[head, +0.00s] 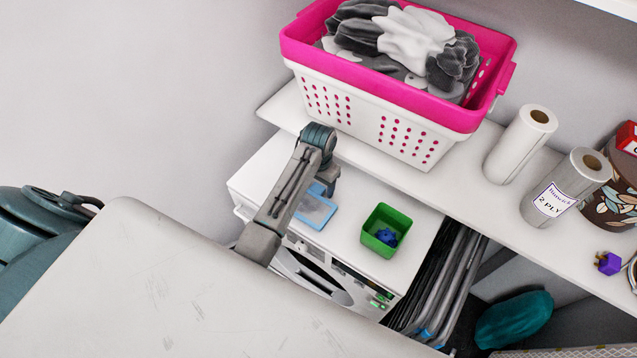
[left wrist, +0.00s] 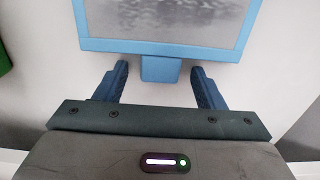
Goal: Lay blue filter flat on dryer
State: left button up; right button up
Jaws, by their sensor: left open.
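The blue filter (head: 316,208) is a blue-framed rectangle with a grey mesh. It lies flat on the white top of the dryer (head: 345,222), and my left arm partly hides it in the head view. In the left wrist view the blue filter (left wrist: 162,47) lies ahead of my left gripper (left wrist: 160,80). The gripper is open, with its two fingers on either side of the filter's small tab and apart from it. In the head view my left gripper (head: 326,188) is at the filter's far end. My right gripper is not in view.
A green box (head: 385,230) with a dark blue item stands right of the filter on the dryer. Behind, a shelf holds a pink and white laundry basket (head: 390,105) and paper rolls (head: 520,143). Folded racks (head: 442,285) stand right of the dryer.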

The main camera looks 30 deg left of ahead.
pick_arm(q)
jog(key=shift+r, duration=0.15)
notch_tip(320, 180, up, 7)
jog(key=b, duration=0.2)
jog(key=shift+w+r+b, duration=0.1)
jog(key=shift+r+b, duration=0.1)
jog(key=shift+b, duration=0.1)
jog(key=shift+r+p, duration=1.3)
jog(key=shift+r, duration=0.35)
jog(key=shift+f, duration=0.1)
